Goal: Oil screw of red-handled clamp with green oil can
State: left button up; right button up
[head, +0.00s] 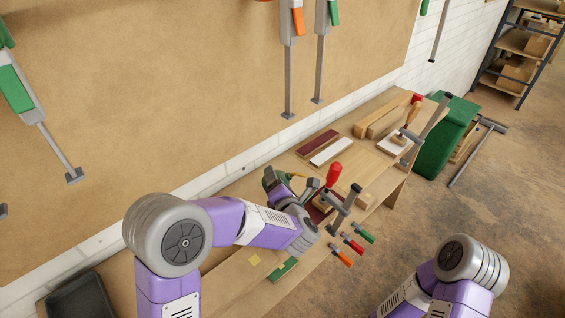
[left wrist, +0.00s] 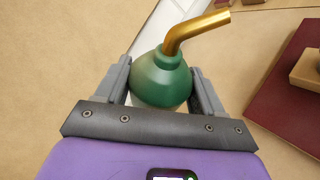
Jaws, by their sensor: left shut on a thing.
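The green oil can (left wrist: 162,78) with its bent brass spout (left wrist: 190,32) sits between the two fingers of my left gripper (left wrist: 163,85) in the left wrist view. My left gripper is shut on it. In the head view my left gripper (head: 277,184) is over the bench, and the can is mostly hidden behind it. A clamp with an upright red handle (head: 334,174) stands just right of my left gripper; its grey bar (head: 346,207) slants across the bench edge. I cannot tell from this view exactly where its screw is. My right gripper is out of view.
Orange (head: 342,257), red (head: 353,243) and green (head: 364,232) handles stick out along the bench's front edge. Dark red (head: 318,142) and white (head: 331,151) strips lie beyond. Another clamp (head: 424,131) stands at the far end.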

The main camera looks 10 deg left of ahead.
aim_at(263, 181)
pick_arm(q)
jog(key=shift+a+r, duration=0.15)
jog(key=shift+r, duration=0.1)
jog(key=a+r+n, duration=0.1)
jog(key=a+n+h+p, duration=0.1)
jog(key=n, duration=0.1)
jog(key=shift+s+a+r, duration=0.1)
jog(key=shift+s+r, duration=0.25)
jog(key=shift+s, duration=0.05)
jog(key=shift+a+r+n+g+h+p, duration=0.2)
jog(key=shift+a+n+h, duration=0.15)
jog(key=shift+n, duration=0.15)
jog(key=shift+a+r+n+g+h+p, duration=0.1)
jog(key=shift+a+n+h+p, duration=0.05)
jog(key=shift+a+n+h, duration=0.3)
jog(key=shift+a+r+n+h, duration=0.35)
jog(key=shift+n+h, duration=0.15)
jog(key=shift+n, duration=0.35)
jog(key=f, duration=0.2)
jog(key=s+a+f+m+h, duration=0.1)
jog(key=f, duration=0.1)
jog(key=f+m+h, duration=0.1)
jog(key=f, duration=0.1)
jog(key=shift+s+a+f, duration=0.1)
jog(key=shift+s+a, duration=0.1)
jog(key=shift+a, duration=0.1)
